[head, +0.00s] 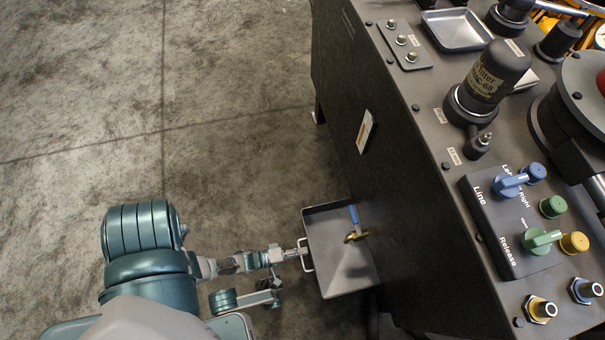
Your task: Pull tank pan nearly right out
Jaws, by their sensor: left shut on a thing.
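The tank pan (336,265) is a grey, shallow, square tray low at the side of the dark machine cabinet. Most of it shows out from the cabinet's side, and its right edge lies against or under the cabinet; I cannot tell which. A pale handle (306,255) stands on its left side. My left gripper (299,252) is shut on this handle. A brass valve with a blue lever (354,226) sticks out from the cabinet over the pan. My right gripper is not in view.
The dark cabinet (385,170) fills the right side. Its top carries a filter canister (488,80), a control block (505,225) with blue and green knobs, fittings and a small metal tray (456,29). The concrete floor (150,110) to the left is clear.

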